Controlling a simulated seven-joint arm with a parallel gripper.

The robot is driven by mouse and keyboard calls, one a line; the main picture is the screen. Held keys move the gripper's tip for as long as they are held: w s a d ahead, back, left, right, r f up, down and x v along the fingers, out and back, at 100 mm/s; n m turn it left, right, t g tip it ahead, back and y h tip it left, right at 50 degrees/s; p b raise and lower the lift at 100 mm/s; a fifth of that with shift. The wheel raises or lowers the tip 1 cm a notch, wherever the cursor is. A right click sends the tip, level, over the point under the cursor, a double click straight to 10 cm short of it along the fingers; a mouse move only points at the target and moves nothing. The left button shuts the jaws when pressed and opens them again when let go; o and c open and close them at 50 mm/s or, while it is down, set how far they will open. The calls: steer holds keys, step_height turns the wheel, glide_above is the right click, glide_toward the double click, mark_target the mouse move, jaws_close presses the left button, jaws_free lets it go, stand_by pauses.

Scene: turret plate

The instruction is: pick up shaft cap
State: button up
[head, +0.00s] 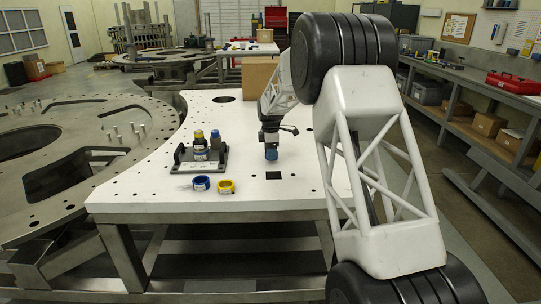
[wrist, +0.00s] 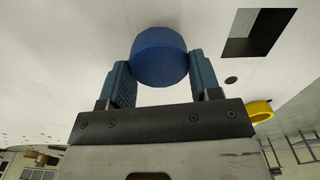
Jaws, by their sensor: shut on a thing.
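The shaft cap appears to be the short blue cylinder (head: 271,154), upright at the white table's surface in the head view. In the wrist view the blue cylinder (wrist: 158,57) sits between the two textured blue finger pads, one on each side. My gripper (head: 270,144) points down over it and is shut on it. Whether its underside touches the table or is slightly raised, I cannot tell. The fingers hide part of its sides.
A dark holder (head: 184,169) with small containers (head: 200,153) stands left on the white table (head: 130,198). A blue ring (head: 201,183) and a yellow ring (head: 226,187) lie in front. A square hole (head: 273,176) is near the cylinder. A cardboard box (head: 257,75) stands behind.

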steer(key=shift+s+r, duration=0.15)
steer(key=shift+r, duration=0.8)
steer(key=s, duration=0.5)
steer(key=s+d+r, duration=0.1)
steer(key=s, duration=0.4)
steer(key=s+d, duration=0.1)
steer(key=s, duration=0.4)
steer(key=shift+s+r, duration=0.15)
steer(key=shift+s, duration=0.15)
steer(key=w+a+r+n, duration=0.35)
steer(key=w+a, duration=0.25)
steer(key=a, duration=0.2)
steer(key=w+a+r+n, duration=0.2)
steer(key=w+a+r, duration=0.3)
steer(key=w+a, duration=0.25)
steer(key=n, duration=0.5)
glide_toward(198, 132)
steer(key=shift+a+f+m, duration=0.1)
steer(key=shift+m, duration=0.15)
steer(key=shift+f, duration=0.35)
steer(key=shift+f, duration=3.55)
